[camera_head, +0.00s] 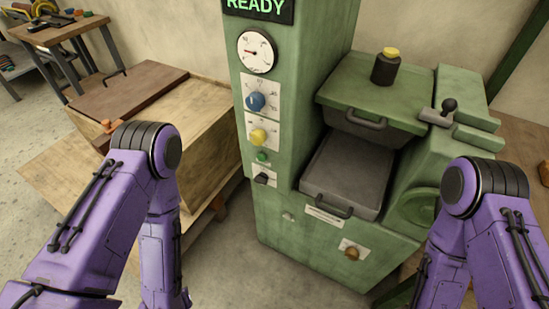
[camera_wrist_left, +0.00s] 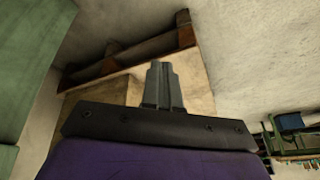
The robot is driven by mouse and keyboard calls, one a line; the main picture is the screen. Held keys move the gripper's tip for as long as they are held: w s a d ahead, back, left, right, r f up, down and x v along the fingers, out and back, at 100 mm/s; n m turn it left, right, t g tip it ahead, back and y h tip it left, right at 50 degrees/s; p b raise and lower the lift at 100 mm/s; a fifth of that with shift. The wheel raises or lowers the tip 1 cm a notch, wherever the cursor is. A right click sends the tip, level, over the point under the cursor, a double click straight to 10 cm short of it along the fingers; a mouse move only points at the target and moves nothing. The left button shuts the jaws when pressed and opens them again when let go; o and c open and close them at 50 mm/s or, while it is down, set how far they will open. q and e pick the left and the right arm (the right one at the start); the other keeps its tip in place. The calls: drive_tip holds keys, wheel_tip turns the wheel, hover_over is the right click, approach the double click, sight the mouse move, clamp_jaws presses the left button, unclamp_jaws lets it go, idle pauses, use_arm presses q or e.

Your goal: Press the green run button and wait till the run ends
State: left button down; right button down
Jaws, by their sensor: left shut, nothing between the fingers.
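The green run button (camera_head: 263,156) is on the front panel of the green machine (camera_head: 330,250), below a yellow knob (camera_head: 258,137) and above a black switch (camera_head: 261,179). The display (camera_head: 258,7) at the top reads READY in green. My left gripper (camera_wrist_left: 164,70) shows in the left wrist view, shut and empty, with the machine's green side to its left. In the head view both of my purple arms are in view, but neither gripper shows. Nothing of mine is seen touching the button.
A blue knob (camera_head: 255,102) and a round gauge (camera_head: 257,51) sit higher on the panel. A dark drawer-like tray (camera_head: 345,172) with a handle is in the machine's opening. A wooden chest with a brown lid (camera_head: 130,88) stands to the left. A workbench (camera_head: 58,30) is further back.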

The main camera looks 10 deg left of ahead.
sight(262, 157)
use_arm(q)
drive_tip(key=shift+a, duration=0.1)
drive_tip(key=w+d+r+n+t+y+b, duration=0.1)
drive_tip(key=w+d+r+n+t+b, duration=0.2)
drive_tip(key=w, duration=0.4)
drive_tip(key=w+d+r+t, duration=0.4)
drive_tip(key=w+r, duration=0.1)
drive_tip(key=w, duration=0.2)
drive_tip(key=w+d+r+n+t+y+b, duration=0.1)
drive_tip(key=w+d+r+n+t+b, duration=0.15)
drive_tip(key=w+d+r, duration=0.4)
wheel_tip(262, 157, up, 7)
drive_tip(key=w+n+t+y, duration=0.2)
drive_tip(key=shift+w+d+f+n+t+b, duration=0.2)
drive_tip(key=shift+w+d+n+t+b, duration=0.15)
drive_tip(key=shift+w+d+b, duration=0.1)
drive_tip(key=w+d+b, duration=0.2)
drive_tip(key=w+d, duration=0.1)
drive_tip(key=w, duration=0.5)
